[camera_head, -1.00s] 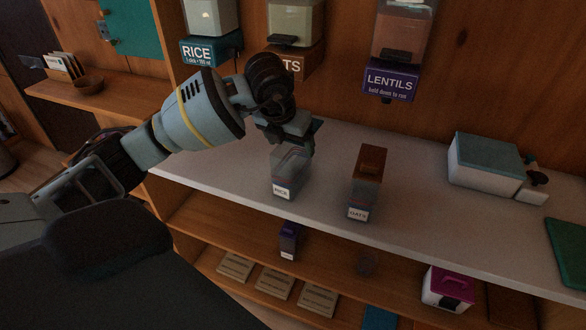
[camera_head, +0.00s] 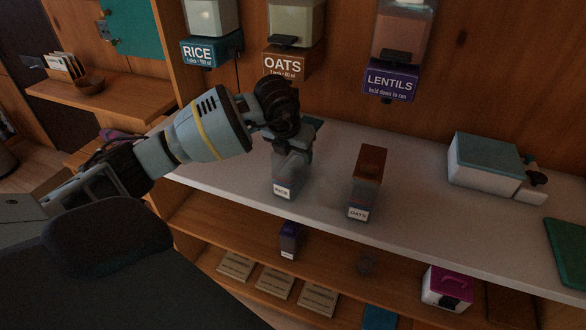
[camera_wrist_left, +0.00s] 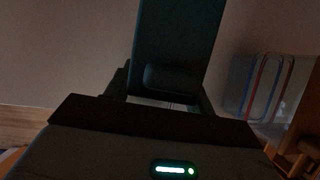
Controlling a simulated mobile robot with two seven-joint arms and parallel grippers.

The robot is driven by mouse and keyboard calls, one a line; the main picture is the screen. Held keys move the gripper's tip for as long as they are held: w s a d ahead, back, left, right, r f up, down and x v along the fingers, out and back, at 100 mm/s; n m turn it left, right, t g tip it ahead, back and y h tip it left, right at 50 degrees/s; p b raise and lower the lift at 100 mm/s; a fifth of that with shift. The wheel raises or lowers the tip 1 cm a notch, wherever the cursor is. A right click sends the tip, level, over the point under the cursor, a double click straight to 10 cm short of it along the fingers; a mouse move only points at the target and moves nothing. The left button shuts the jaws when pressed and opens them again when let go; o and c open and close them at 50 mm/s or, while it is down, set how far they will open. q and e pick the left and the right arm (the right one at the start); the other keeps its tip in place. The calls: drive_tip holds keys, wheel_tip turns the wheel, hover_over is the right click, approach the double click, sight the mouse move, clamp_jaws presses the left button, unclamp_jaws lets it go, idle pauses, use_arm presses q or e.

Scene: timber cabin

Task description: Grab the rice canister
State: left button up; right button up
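The rice canister (camera_head: 283,190) is a clear box with a small white RICE label, standing upright on the grey counter (camera_head: 325,205). My left gripper (camera_head: 295,150) is at its top and hides much of its upper part. A dark teal piece in front of the gripper fills the upper middle of the left wrist view, and I cannot tell whether it is the lid. The finger gap is too dark to read, so a grip is not certain. My right gripper is not in view.
The brown-lidded oats canister (camera_head: 366,185) stands close to the right. Rice (camera_head: 212,50), oats (camera_head: 283,64) and lentils (camera_head: 391,82) dispensers hang above. A white box with a teal lid (camera_head: 485,165) stands further right. Bare counter lies between it and the oats canister.

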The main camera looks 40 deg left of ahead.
use_arm(q)
drive_tip(key=c, duration=0.5)
drive_tip(key=shift+r, duration=0.1)
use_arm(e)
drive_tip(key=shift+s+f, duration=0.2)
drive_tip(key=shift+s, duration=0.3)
use_arm(q)
wheel_tip(320, 180, up, 3)
drive_tip(key=shift+r, duration=0.15)
drive_tip(key=shift+s+a+r+b, duration=0.35)
drive_tip(key=shift+s+a, duration=0.3)
drive_tip(key=shift+s, duration=1.95)
drive_tip(key=shift+s+a+r+b, duration=0.2)
drive_tip(key=shift+s+a+b, duration=0.35)
drive_tip(key=shift+s, duration=2)
drive_tip(key=shift+s+a+r+b, duration=0.3)
drive_tip(key=shift+s+a, duration=0.45)
drive_tip(key=shift+s, duration=1.85)
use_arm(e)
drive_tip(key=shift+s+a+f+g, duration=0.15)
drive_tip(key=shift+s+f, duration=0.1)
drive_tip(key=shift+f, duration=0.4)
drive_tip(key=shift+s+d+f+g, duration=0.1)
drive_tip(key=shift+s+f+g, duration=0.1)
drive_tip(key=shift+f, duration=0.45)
